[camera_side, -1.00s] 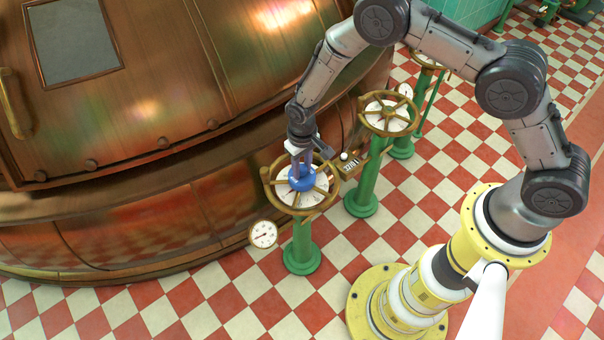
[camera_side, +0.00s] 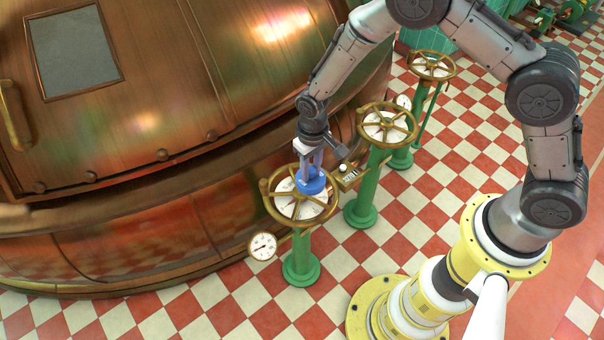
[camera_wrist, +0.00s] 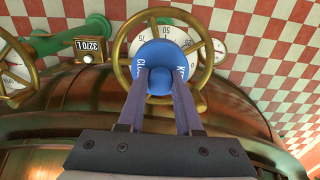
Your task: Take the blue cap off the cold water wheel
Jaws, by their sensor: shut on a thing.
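The blue cap (camera_side: 312,183) is in my gripper (camera_side: 311,168), over the right part of the nearest brass wheel (camera_side: 268,207) in the side view. It appears raised a little off the wheel's middle, with part of the white dial showing to its left. In the wrist view the two fingers of my gripper (camera_wrist: 160,82) are shut on the knob of the cap (camera_wrist: 158,49), which has white lettering, partly hidden. The wheel's rim (camera_wrist: 207,65) and numbered dial show behind it. The cap hides the wheel's hub.
A second wheel (camera_side: 388,140) on a green post and a third wheel (camera_side: 432,67) stand behind, to the right. A small counter box (camera_side: 350,178) and a round gauge (camera_side: 262,246) flank the near wheel. The copper kettle (camera_side: 130,220) is close on the left.

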